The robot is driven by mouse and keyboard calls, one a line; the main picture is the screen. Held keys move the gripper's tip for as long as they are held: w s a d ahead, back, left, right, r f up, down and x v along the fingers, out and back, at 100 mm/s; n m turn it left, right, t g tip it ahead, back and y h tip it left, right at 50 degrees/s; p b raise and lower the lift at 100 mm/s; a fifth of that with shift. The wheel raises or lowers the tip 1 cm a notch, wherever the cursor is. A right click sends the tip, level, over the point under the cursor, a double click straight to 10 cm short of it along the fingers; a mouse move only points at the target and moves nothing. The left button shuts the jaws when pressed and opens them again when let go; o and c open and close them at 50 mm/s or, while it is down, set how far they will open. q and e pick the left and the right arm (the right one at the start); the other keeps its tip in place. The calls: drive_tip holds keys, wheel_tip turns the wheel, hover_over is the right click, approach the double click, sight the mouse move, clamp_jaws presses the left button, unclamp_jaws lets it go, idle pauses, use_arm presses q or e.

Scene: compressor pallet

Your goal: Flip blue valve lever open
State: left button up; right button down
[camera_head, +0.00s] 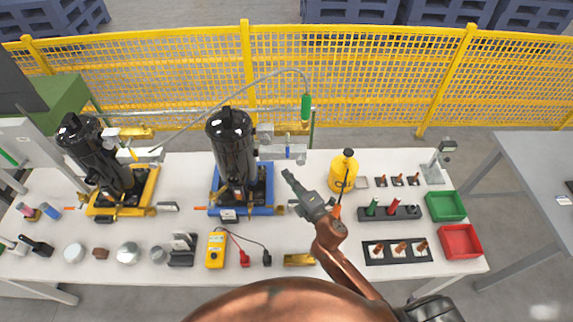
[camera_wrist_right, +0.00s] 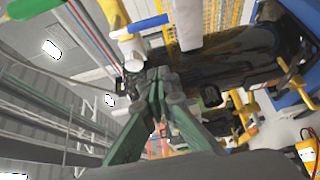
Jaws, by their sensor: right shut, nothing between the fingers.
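The blue valve lever (camera_head: 289,152) is a small blue piece on the pipe fitting (camera_head: 270,150) to the right of the black compressor (camera_head: 231,145) on the blue base (camera_head: 262,190). A blue piece that looks like the lever (camera_wrist_right: 150,22) also shows near the top of the right wrist view. My right gripper (camera_head: 287,174) is shut and empty, a little in front of and below the lever in the head view. In the right wrist view its fingertips (camera_wrist_right: 159,76) meet near the fitting; I cannot tell whether they touch it. My left gripper is not in view.
A yellow bottle (camera_head: 343,172) stands to the right of my gripper. A hose with a green handle (camera_head: 306,107) hangs above the fitting. A second black compressor (camera_head: 94,155) stands at left. A multimeter (camera_head: 216,249) lies in front; green (camera_head: 446,206) and red (camera_head: 460,241) bins sit at right.

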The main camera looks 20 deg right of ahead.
sight(287, 145)
drive_tip(key=x, duration=1)
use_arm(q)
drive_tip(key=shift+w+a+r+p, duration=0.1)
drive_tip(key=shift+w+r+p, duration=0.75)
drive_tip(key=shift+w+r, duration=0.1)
use_arm(e)
drive_tip(key=d, duration=0.2)
drive_tip(key=s+d, duration=0.1)
drive_tip(key=d, duration=0.1)
drive_tip(key=shift+d, duration=0.1)
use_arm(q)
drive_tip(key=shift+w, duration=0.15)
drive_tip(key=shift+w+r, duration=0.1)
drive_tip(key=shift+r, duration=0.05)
use_arm(e)
drive_tip(key=shift+d, duration=0.1)
